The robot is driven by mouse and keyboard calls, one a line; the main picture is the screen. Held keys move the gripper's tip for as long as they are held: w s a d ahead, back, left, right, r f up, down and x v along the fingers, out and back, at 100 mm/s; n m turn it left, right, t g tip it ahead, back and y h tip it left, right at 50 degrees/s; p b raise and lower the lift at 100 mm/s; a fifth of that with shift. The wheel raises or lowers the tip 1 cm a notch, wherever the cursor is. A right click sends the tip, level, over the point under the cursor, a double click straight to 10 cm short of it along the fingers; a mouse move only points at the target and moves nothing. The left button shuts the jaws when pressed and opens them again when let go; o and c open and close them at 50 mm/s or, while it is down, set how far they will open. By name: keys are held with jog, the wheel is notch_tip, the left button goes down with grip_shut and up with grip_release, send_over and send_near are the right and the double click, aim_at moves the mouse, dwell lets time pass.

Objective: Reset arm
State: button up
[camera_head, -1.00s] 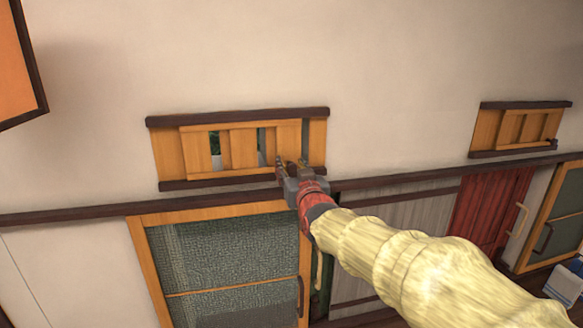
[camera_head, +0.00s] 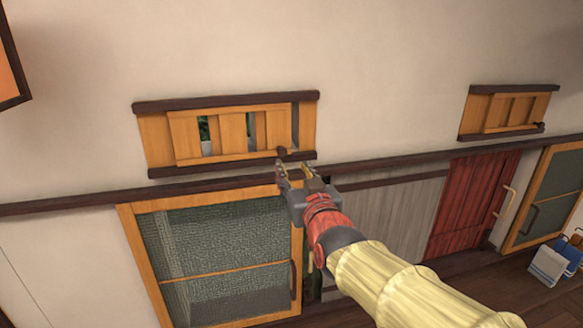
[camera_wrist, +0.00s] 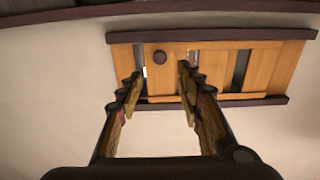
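My gripper (camera_head: 296,168) is in front of the wall, just below the right end of a slatted wooden window (camera_head: 225,135). In the wrist view, the two fingers of my gripper (camera_wrist: 160,85) are spread apart with nothing between them. Beyond them, the same window (camera_wrist: 262,68) shows with a round dark knob (camera_wrist: 159,57) on its sliding panel. The fingers look apart from the knob, though the exact distance is hard to tell.
A second slatted window (camera_head: 508,112) is at the right. Below are a mesh door (camera_head: 215,250), a grey panel (camera_head: 390,215) and a red door (camera_head: 470,205). Bags (camera_head: 550,262) stand on the floor at right.

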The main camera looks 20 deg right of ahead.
jog(key=s+a+f+g, duration=0.1)
jog(key=s+f+g, duration=0.2)
jog(key=f, duration=0.4)
jog(key=s+f+g, duration=0.3)
jog(key=f, duration=0.5)
jog(key=s+d+f+g+b, duration=0.2)
jog(key=s+f+g+b, duration=0.4)
jog(key=s+f+b, duration=1.1)
jog(key=s+f, duration=0.7)
jog(key=shift+d, duration=0.25)
